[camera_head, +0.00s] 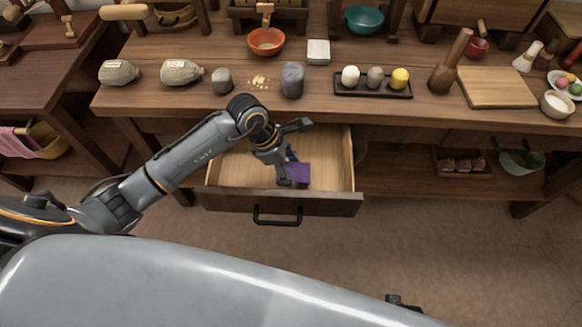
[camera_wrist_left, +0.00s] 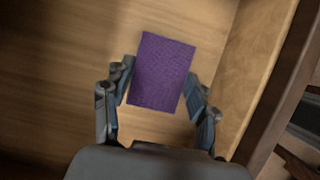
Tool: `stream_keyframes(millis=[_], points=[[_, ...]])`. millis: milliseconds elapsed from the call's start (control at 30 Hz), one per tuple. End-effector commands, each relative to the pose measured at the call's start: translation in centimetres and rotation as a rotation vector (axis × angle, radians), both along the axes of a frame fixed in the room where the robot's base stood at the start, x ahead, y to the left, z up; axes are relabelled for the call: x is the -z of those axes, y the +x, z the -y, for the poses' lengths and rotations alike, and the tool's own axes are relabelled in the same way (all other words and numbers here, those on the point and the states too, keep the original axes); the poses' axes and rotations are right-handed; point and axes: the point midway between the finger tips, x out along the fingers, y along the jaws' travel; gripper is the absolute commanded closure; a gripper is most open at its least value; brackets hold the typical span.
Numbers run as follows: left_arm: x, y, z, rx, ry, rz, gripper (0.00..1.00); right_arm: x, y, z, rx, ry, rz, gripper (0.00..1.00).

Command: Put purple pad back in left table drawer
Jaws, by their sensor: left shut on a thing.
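The left table drawer (camera_head: 236,172) is pulled open under the table and has a light wooden inside and a dark front with a black handle (camera_head: 278,217). My left gripper (camera_head: 292,178) reaches down into the drawer opening, near the front. It is shut on the purple pad (camera_head: 302,171), a flat rectangle. In the left wrist view the pad (camera_wrist_left: 162,73) sits between the two fingers, over the pale drawer floor (camera_wrist_left: 70,60). I cannot tell whether the pad touches the floor. My right gripper is not in view.
The drawer side wall (camera_wrist_left: 255,65) is close to the right of the pad in the left wrist view. The tabletop above holds a grey stone (camera_head: 292,80), a dark tray (camera_head: 373,90) with three small pieces and a wooden board (camera_head: 497,88). The visible drawer floor is otherwise bare.

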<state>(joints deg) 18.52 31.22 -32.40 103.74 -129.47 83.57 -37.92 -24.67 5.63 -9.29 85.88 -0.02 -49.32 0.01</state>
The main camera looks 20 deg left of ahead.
Motion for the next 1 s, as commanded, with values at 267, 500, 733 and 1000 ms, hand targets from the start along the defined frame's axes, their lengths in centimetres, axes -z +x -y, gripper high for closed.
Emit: stream_keyframes(millis=[267, 500, 733, 1000], points=[[0.1, 0.0, 0.0, 0.0, 0.0, 0.0, 0.68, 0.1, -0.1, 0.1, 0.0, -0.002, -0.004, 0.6], [0.2, 0.0, 0.0, -0.001, 0.0, 0.0, 0.2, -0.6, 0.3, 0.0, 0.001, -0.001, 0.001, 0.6], [0.2, 0.0, 0.0, -0.001, 0.0, 0.0, 0.2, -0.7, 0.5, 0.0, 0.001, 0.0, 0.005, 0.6], [-0.8, 0.0, -0.3, 0.0, 0.001, 0.003, 0.2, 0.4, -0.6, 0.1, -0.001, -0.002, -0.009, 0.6]])
